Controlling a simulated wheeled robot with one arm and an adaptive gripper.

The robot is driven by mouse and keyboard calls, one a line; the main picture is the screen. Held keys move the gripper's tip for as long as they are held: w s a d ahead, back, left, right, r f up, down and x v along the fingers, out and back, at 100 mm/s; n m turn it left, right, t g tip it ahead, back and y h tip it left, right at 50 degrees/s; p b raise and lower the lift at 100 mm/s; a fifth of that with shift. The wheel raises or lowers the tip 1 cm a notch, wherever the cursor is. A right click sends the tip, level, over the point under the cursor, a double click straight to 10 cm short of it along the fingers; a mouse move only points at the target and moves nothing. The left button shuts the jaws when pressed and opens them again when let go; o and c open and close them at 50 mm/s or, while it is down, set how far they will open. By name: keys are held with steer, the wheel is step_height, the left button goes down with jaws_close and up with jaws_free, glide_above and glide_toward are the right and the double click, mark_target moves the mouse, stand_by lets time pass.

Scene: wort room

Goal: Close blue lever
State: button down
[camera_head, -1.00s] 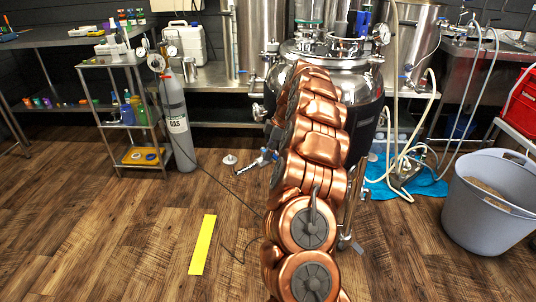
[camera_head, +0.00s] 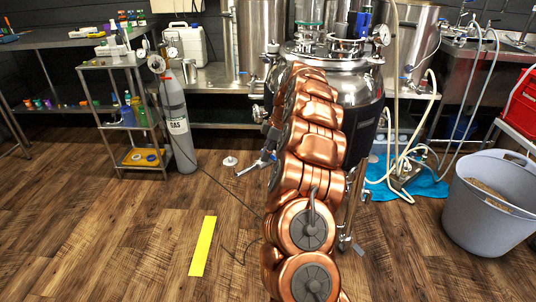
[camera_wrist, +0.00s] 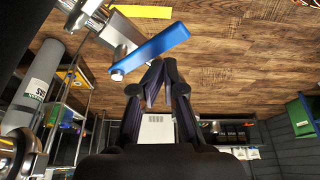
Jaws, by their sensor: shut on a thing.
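The blue lever (camera_wrist: 150,49) lies slantwise across the upper middle of the wrist view, on a metal valve (camera_wrist: 100,22) with a pipe end. In the head view my arm hides most of the gripper.
A grey gas cylinder (camera_head: 176,120) and a steel shelf cart (camera_head: 120,118) stand to the left. A grey bucket (camera_head: 487,205) and hoses on a blue cloth (camera_head: 432,185) are to the right. A yellow strip (camera_head: 203,246) lies on open wooden floor.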

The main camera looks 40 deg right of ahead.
step_height(320, 180, up, 10)
steer(key=p, duration=0.1)
steer(key=shift+f, duration=0.15)
stand_by(1.0)
steer(key=shift+a, duration=0.15)
